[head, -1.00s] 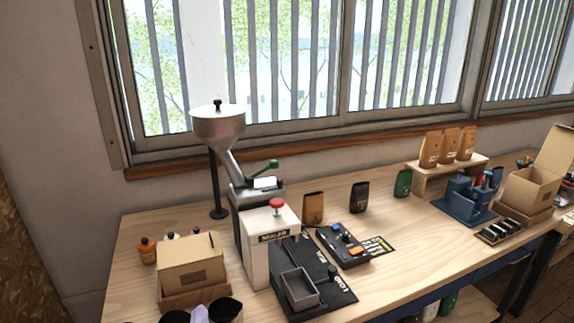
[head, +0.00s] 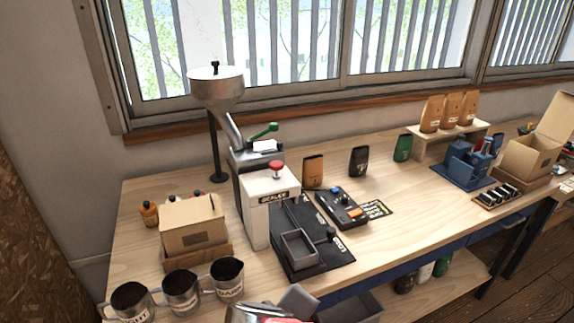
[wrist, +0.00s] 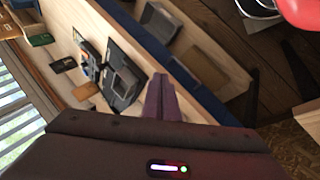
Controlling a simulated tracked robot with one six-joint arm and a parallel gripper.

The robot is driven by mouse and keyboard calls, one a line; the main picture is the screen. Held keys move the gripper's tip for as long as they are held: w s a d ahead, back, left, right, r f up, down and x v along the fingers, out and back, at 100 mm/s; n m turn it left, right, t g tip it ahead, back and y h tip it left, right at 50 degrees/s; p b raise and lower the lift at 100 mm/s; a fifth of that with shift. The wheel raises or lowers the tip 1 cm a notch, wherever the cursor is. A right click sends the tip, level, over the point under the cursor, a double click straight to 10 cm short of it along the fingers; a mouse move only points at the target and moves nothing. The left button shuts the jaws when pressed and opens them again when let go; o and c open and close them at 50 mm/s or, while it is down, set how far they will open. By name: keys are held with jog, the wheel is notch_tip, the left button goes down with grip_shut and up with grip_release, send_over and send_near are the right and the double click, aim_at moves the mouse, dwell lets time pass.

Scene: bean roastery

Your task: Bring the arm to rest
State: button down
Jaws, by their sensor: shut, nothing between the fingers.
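My gripper (wrist: 160,97) shows in the wrist view with its two purplish fingers together and nothing between them. It points out over the bench's front edge, seen tilted in that view, and looks apart from the things on the bench.
The bench (head: 140,290) carries a sealer (head: 268,200), a hopper (head: 216,88), a cardboard box (head: 192,225), a control panel (head: 342,207) and several metal jugs (head: 180,292) near the front left. A blue holder (head: 462,168) stands right. Bare wood lies right of the sealer's black base.

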jog(key=s+d+r+m+y, duration=0.1)
jog(key=d+r+m, duration=0.2)
jog(key=d, duration=0.4)
jog(key=s+d+r+m+g+y, duration=0.1)
jog(key=d+r+m, duration=0.3)
jog(key=d+m, duration=0.2)
jog(key=shift+d+m, duration=0.3)
jog(key=shift+d, duration=0.35)
dwell(0.7)
